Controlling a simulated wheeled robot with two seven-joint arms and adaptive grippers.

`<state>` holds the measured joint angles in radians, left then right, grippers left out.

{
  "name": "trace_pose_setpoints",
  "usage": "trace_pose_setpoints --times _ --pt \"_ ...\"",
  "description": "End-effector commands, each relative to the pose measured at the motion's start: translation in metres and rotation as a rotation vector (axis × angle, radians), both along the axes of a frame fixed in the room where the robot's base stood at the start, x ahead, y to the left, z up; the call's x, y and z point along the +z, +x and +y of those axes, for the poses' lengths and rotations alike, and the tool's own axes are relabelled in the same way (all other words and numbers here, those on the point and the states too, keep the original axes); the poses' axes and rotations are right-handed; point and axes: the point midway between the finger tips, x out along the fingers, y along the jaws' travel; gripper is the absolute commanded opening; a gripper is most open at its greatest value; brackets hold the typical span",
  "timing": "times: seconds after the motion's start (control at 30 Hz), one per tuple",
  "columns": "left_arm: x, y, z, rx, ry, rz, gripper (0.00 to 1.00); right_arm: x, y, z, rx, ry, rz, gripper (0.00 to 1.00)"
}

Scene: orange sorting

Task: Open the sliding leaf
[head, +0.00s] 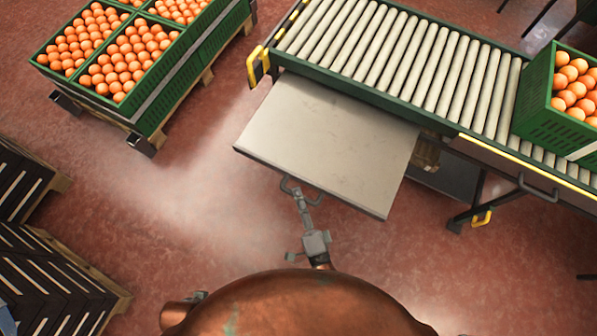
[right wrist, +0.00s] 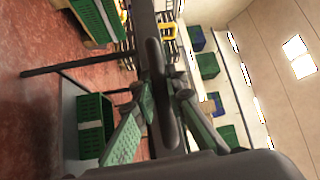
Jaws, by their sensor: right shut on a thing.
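The sliding leaf (head: 330,140) is a flat grey panel that sticks out from under the near side of the roller conveyor (head: 400,60). Its dark bar handle (head: 287,184) is on the near edge, left of the middle. My right gripper (head: 300,196) is shut on this handle, with its arm reaching up from my body. In the right wrist view the dark handle bar (right wrist: 152,45) runs between the two fingers (right wrist: 165,105). My left gripper is not in view.
A second handle (head: 537,190) is on the conveyor's side at right. A green crate of oranges (head: 560,100) stands on the rollers. Stacked orange crates (head: 125,65) are at upper left, and dark stacked crates (head: 50,275) at lower left. Red floor is clear left of the leaf.

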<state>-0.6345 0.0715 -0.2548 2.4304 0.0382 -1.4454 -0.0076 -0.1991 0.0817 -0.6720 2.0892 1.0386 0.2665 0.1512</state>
Motion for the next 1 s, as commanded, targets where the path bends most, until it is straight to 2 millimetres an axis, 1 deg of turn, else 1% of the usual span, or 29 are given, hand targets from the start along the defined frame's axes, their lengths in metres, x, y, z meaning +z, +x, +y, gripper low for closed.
trace_pose_setpoints --times 0.13,0.43,0.47,0.7,0.9,1.0 --pt "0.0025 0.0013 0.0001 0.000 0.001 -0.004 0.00 -0.0001 -0.0042 -0.0004 -0.006 0.000 0.000 0.00" --pt "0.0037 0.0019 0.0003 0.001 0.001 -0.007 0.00 -0.0001 -0.0041 -0.0005 -0.006 -0.001 -0.001 0.00" --pt "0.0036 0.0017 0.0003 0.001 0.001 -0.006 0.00 0.0000 -0.0041 -0.0005 -0.006 -0.001 -0.001 0.13" --pt "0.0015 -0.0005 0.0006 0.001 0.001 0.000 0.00 -0.0001 -0.0040 0.0004 -0.004 0.000 -0.001 0.30" --pt "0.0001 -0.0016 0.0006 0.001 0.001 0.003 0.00 0.0000 -0.0040 0.0009 -0.003 0.000 -0.001 0.30" --pt "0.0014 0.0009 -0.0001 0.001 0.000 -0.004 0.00 -0.0006 -0.0058 0.0004 -0.003 -0.001 0.000 0.30"
